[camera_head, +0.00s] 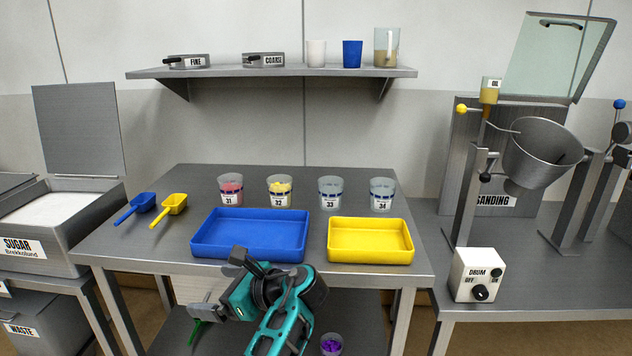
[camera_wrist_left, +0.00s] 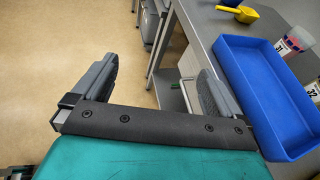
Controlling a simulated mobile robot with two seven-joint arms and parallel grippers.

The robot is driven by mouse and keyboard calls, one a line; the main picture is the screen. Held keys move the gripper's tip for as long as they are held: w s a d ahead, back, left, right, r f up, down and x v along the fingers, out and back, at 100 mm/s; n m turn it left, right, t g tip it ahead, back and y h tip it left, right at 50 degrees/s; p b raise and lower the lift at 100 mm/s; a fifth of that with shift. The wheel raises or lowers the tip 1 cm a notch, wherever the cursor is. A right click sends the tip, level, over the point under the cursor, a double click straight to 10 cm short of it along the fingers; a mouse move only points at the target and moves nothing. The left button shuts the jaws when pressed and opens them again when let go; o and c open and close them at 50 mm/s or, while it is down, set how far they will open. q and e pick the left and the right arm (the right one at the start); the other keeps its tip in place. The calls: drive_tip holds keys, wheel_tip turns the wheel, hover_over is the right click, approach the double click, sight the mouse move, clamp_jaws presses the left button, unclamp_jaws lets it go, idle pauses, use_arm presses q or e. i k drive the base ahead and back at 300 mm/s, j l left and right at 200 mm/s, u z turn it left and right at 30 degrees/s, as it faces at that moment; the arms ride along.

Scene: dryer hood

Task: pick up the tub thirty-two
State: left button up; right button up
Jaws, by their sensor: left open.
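Tub thirty-two (camera_head: 279,192) is a clear cup with yellow contents and a label reading 32. It stands upright on the grey table (camera_head: 310,178), behind the blue tray (camera_head: 250,236). Part of tub thirty-two (camera_wrist_left: 313,90) shows at the right edge of the left wrist view, cut off by the frame. My left gripper (camera_head: 216,284) is open and empty, in front of the table's front edge and apart from the tub. In the left wrist view its fingers (camera_wrist_left: 158,82) stand wide apart, with floor and table edge between them. My right gripper is not in view.
Tub 31 (camera_head: 230,190) stands left of tub thirty-two; tubs 33 (camera_head: 330,193) and 34 (camera_head: 382,194) stand to the right. A yellow tray (camera_head: 370,241) and blue and yellow scoops (camera_head: 172,206) flank the blue tray. A wall shelf (camera_head: 275,72) hangs above.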

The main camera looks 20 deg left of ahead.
sight(279, 186)
drive_tip(key=i+j+z, duration=0.2)
drive_tip(key=i, duration=0.25)
drive_tip(key=i+j+z, duration=0.2)
drive_tip(key=i+j, duration=0.15)
drive_tip(key=i+j+z, duration=0.15)
drive_tip(key=i+j, duration=0.25)
drive_tip(key=j, duration=0.1)
